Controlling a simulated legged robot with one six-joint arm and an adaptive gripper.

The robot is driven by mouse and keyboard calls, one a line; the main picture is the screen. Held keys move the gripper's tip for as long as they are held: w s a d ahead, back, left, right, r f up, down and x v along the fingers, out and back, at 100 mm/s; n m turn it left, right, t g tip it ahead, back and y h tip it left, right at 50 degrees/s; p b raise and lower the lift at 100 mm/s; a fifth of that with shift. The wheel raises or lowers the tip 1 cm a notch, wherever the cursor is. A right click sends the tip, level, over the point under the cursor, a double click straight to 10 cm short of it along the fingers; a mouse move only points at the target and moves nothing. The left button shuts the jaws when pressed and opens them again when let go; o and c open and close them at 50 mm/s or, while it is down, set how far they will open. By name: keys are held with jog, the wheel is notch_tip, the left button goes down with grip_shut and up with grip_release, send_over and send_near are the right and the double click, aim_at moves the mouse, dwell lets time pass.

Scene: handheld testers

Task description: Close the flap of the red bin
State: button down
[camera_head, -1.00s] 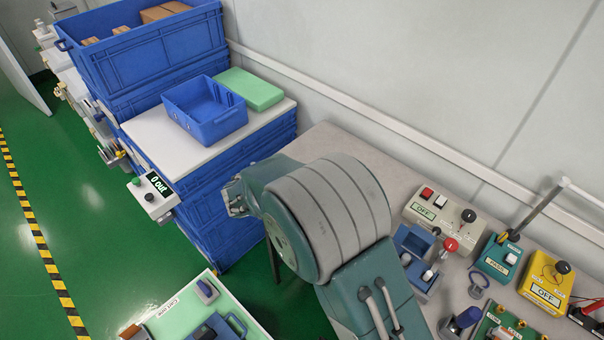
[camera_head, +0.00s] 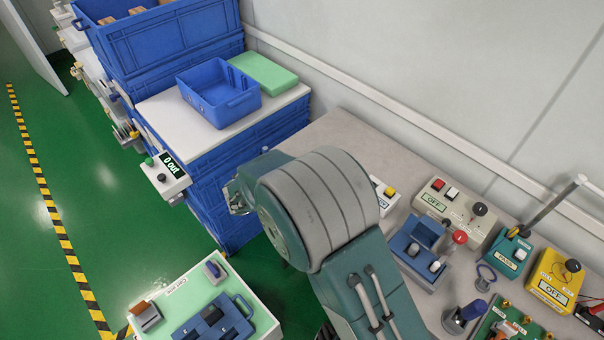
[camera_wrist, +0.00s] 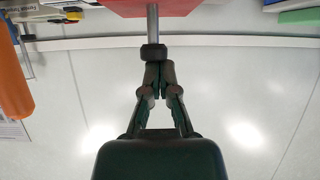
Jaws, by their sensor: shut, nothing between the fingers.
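The red bin cannot be made out for certain, and no flap shows clearly. In the wrist view a flat red surface (camera_wrist: 150,7) crosses the top edge, mostly cut off. A metal rod (camera_wrist: 152,24) with a black end (camera_wrist: 153,54) runs from it towards my gripper (camera_wrist: 156,66). My gripper is shut and empty, its fingertips at or very near the black end; I cannot tell if they touch. In the head view my gripper is out of sight.
Several testers, including a grey one (camera_head: 455,212) and a yellow one (camera_head: 552,283), crowd the bench at right. Blue crates (camera_head: 165,45) and a blue tray (camera_head: 220,92) stand behind. A cart (camera_head: 262,318) is at front. Green floor (camera_head: 90,215) is open at left.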

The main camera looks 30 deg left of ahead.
jog(key=shift+s+f, duration=0.35)
jog(key=shift+f, duration=0.2)
jog(key=shift+r, duration=2.5)
jog(key=s+a+f, duration=0.3)
jog(key=s, duration=0.6)
jog(key=shift+w, duration=0.1)
